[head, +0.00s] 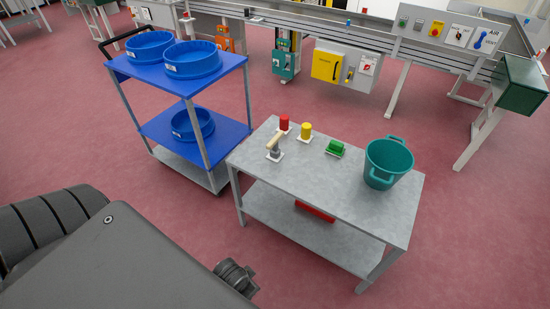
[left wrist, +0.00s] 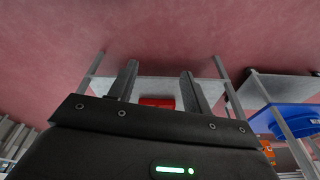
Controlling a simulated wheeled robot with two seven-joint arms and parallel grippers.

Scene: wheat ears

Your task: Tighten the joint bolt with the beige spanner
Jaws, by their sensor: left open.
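A beige bar (head: 276,141), which looks like the beige spanner, lies tilted across the top of a short grey post (head: 274,153) on a white base plate, at the left part of the grey table (head: 330,185). The bolt itself is too small to make out. My left gripper (left wrist: 159,72) is open and empty in the left wrist view. Its two dark fingers stand apart, with the table's lower shelf and a red object (left wrist: 157,102) beyond them. The spanner does not show in that view. My right gripper is not in view.
On the table stand a red cylinder (head: 284,123), a yellow cylinder (head: 305,132), a green block (head: 335,148) and a teal bucket (head: 386,165). A trolley with blue bowls (head: 192,60) stands left of the table. Red floor is open in front.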

